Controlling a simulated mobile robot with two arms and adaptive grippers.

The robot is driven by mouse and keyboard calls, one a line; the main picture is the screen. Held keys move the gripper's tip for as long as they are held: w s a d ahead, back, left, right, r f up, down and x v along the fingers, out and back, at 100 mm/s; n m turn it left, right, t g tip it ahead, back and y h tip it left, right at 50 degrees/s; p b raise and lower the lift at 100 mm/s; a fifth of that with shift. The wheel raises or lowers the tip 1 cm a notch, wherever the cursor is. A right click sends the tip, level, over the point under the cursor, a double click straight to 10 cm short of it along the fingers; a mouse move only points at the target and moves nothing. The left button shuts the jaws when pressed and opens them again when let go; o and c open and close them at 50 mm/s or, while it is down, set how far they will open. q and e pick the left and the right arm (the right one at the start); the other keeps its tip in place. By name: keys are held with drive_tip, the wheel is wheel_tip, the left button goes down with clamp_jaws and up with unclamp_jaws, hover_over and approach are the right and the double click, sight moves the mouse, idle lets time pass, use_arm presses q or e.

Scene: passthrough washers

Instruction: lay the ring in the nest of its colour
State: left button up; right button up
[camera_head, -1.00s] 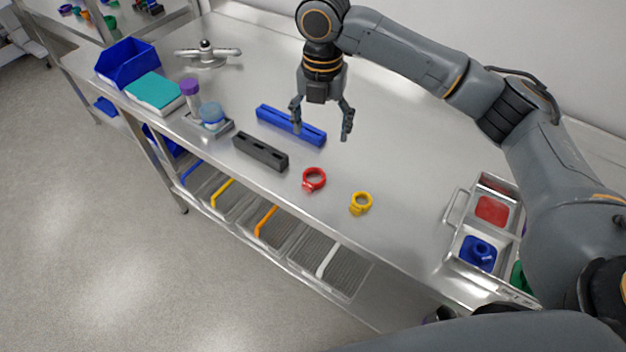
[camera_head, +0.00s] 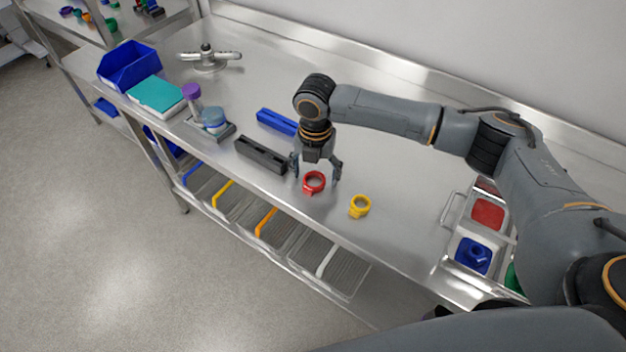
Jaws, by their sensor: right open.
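A red ring (camera_head: 314,183) lies on the steel bench near its front edge. A yellow ring (camera_head: 359,206) lies on the bench to its right. My right gripper (camera_head: 315,172) is open, with its fingers pointing down on either side of the red ring in the picture; I cannot tell its exact height above the bench. A metal tray (camera_head: 449,262) at the right holds a red nest (camera_head: 488,213) and a blue nest (camera_head: 472,254) with a blue ring-like part on it. A green part (camera_head: 513,279) is mostly hidden by my arm. My left gripper is not in view.
A black block (camera_head: 261,154) and a blue block (camera_head: 277,122) lie left of the gripper. Farther left are a small rack with a blue-lidded jar (camera_head: 213,118), a purple-capped tube (camera_head: 191,92), a teal box (camera_head: 155,92) and a blue bin (camera_head: 128,64). Bench between yellow ring and tray is clear.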

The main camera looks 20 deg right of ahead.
drive_tip(key=c, duration=1.1)
